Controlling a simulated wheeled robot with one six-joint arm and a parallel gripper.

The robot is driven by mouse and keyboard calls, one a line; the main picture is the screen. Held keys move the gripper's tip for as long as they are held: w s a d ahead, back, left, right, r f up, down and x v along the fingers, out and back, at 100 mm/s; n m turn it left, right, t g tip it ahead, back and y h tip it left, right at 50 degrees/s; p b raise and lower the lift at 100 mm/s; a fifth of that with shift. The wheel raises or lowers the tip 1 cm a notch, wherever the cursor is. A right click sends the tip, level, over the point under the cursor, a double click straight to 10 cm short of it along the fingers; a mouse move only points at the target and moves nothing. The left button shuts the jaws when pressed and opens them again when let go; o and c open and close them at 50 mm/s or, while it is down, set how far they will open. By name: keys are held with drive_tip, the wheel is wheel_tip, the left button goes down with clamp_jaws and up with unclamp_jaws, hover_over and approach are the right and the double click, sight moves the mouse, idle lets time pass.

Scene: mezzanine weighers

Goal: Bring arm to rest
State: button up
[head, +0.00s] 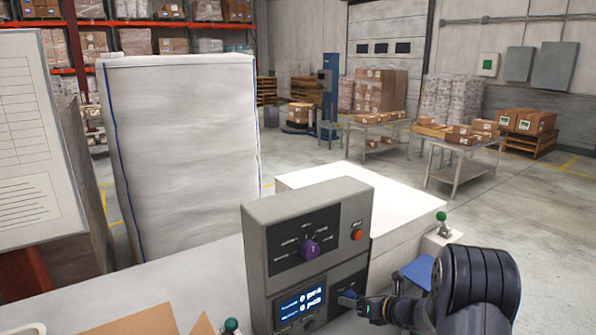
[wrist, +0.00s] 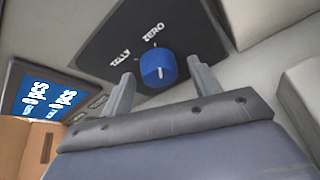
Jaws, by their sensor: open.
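My gripper (head: 358,303) is at the lower right of a grey control box (head: 258,232), with my arm reaching in from the lower right. In the wrist view my gripper (wrist: 161,70) is open, one finger on each side of a blue knob (wrist: 158,66). A gap shows between the knob and the fingers. The knob sits on a dark plate (wrist: 103,53) marked TALLY and ZERO. In the head view the blue knob (head: 347,299) is partly hidden by my gripper.
The box also carries a purple knob (head: 309,249), an orange button (head: 356,235) and a lit display (head: 301,301). A green ball-topped lever (head: 441,216) stands near my arm. A wrapped pallet load (head: 185,150) stands behind at left. Tables with cartons (head: 460,160) are farther back; open floor lies between.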

drive_tip(key=shift+d+r+p, duration=0.1)
drive_tip(key=shift+p, duration=0.2)
